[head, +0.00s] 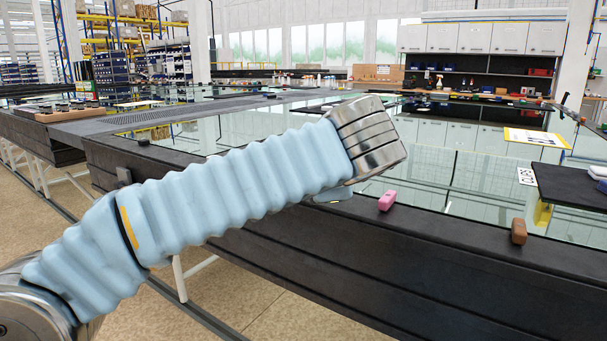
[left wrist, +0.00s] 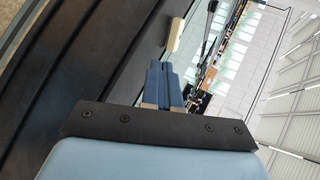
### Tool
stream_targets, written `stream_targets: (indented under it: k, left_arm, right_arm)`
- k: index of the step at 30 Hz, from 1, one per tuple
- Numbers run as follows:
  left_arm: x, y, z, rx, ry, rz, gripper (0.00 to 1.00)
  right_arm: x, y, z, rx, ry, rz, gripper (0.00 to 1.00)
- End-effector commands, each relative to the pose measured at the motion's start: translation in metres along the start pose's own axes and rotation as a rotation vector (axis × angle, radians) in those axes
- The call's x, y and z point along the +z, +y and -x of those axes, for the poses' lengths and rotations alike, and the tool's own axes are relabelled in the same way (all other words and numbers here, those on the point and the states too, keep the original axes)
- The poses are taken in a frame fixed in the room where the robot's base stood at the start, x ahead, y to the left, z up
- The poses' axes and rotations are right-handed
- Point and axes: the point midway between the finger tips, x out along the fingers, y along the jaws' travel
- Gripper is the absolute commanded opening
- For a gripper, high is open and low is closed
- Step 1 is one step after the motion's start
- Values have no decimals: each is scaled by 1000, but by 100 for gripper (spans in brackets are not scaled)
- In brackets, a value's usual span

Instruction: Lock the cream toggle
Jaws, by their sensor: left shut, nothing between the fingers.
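The cream toggle (left wrist: 174,34) shows in the left wrist view, a small upright block at the edge where the dark frame meets the glass. My left gripper (left wrist: 161,68) has its blue fingers together and empty. Its tips are just short of the toggle in the picture; I cannot tell whether they touch it. In the head view my left arm reaches across the dark frame edge, and the cream toggle and the fingertips are hidden behind it. My right gripper is in neither view.
A pink toggle (head: 387,200) and a brown toggle (head: 519,231) stand along the same dark frame edge (head: 330,262), right of my arm. The glass (head: 430,185) beyond is mostly bare. A dark board (head: 572,186) stands at the right.

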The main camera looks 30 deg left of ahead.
Motion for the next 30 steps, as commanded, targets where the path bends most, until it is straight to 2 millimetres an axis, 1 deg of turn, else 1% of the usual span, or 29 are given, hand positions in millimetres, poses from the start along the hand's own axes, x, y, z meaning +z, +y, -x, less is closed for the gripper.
stream_targets:
  k: [1,6,9,12,18,30]
  left_arm:
    - [1,0,-12,1,-4,0,0]
    - [1,0,-47,1,-3,0,0]
    - [0,-10,-60,0,0,0,0]
    - [0,-16,-70,0,0,1,0]
    - [0,-21,-79,-2,2,0,0]
    - [0,-20,-80,-2,2,0,0]
  right_arm:
    - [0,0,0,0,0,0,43]
    - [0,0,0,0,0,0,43]
    - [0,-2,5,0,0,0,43]
    - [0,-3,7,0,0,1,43]
    - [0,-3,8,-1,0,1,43]
    - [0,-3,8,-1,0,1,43]
